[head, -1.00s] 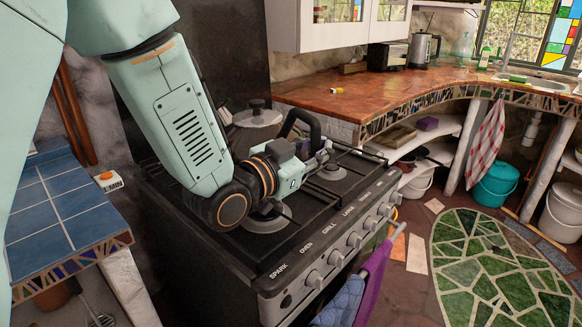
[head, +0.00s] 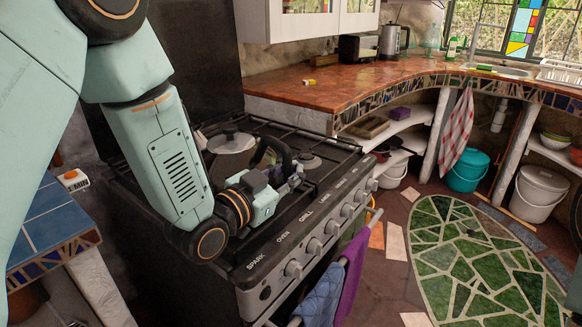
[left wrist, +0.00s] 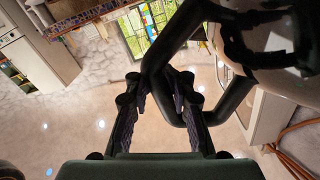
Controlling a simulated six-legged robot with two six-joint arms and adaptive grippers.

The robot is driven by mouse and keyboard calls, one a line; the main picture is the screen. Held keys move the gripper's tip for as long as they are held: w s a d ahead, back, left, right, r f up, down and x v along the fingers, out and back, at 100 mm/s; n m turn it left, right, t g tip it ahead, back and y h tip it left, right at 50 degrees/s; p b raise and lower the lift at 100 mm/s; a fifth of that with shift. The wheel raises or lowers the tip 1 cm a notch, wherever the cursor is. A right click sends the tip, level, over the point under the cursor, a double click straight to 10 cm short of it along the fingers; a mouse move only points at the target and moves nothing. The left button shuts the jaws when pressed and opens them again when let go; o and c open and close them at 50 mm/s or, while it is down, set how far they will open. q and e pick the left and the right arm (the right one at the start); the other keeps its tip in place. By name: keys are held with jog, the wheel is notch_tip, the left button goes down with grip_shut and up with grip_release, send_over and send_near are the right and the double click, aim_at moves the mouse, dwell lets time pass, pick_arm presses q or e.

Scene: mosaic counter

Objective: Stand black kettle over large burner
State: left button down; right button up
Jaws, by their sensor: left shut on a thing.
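The kettle is mostly hidden behind my left arm in the head view. Its grey, shiny lid (head: 231,145) with a dark knob shows beyond the arm, and its black looped handle (head: 282,151) rises beside my left gripper (head: 290,182). The gripper is shut on the handle. In the left wrist view the handle (left wrist: 160,62) passes between the fingers, with the kettle's glossy body (left wrist: 275,45) at upper right. The kettle is low over the left part of the black stove (head: 262,245); I cannot tell whether it touches the grate. The burner beneath it is hidden. My right gripper is out of view.
A smaller burner (head: 308,162) is bare to the right of the handle. Knobs line the stove's front, where a blue towel (head: 322,298) and a purple cloth (head: 354,262) hang.

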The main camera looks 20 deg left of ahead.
pick_arm(q)
jog(key=shift+r, duration=0.1)
jog(key=c, duration=1.1)
grip_release()
jog(key=shift+c, duration=0.2)
jog(key=shift+s, duration=0.15)
jog(key=p+v, duration=0.1)
jog(key=v, duration=0.6)
jog(key=shift+s+a, duration=0.15)
jog(key=shift+s, duration=0.05)
jog(key=shift+p+v, duration=1.1)
jog(key=shift+v, duration=1.05)
